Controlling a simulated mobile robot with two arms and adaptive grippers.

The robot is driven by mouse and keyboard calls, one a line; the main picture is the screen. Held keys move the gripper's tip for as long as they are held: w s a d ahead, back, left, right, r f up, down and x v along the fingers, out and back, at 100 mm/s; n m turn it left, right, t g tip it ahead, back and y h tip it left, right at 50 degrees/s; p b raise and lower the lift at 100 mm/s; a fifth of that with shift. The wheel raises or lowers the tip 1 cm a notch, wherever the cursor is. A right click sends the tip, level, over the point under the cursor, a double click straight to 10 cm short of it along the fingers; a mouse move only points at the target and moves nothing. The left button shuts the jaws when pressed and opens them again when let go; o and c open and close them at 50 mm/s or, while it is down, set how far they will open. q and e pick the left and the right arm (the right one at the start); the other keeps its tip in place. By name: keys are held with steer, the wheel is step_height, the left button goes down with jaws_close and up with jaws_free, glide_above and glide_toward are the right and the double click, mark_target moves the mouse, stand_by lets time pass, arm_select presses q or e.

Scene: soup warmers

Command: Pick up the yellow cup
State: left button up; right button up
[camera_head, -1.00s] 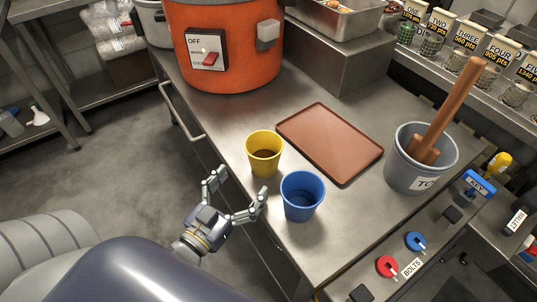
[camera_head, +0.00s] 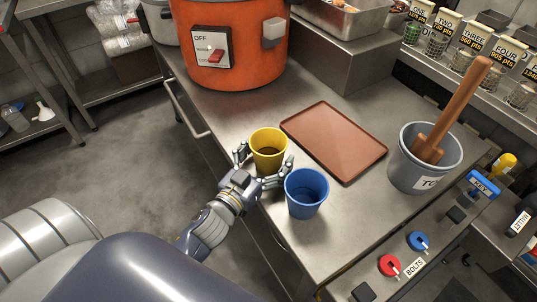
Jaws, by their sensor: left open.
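The yellow cup (camera_head: 268,143) stands upright on the metal counter, with something dark inside it. My left gripper (camera_head: 264,165) is open, with one finger at the cup's left side and the other at its lower right. I cannot tell whether the fingers touch it. The blue cup (camera_head: 306,195) stands just to the right of and nearer than the yellow cup, close to the gripper's right finger. My right gripper is not in view.
A brown tray (camera_head: 335,140) lies right of the yellow cup. An orange soup warmer (camera_head: 245,70) stands behind. A grey bucket (camera_head: 405,172) with wooden handles stands at the right. A counter handle (camera_head: 187,108) sticks out at the left edge.

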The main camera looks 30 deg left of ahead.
arm_select(q)
steer(key=c, duration=1.2)
steer(key=shift+r, duration=0.1)
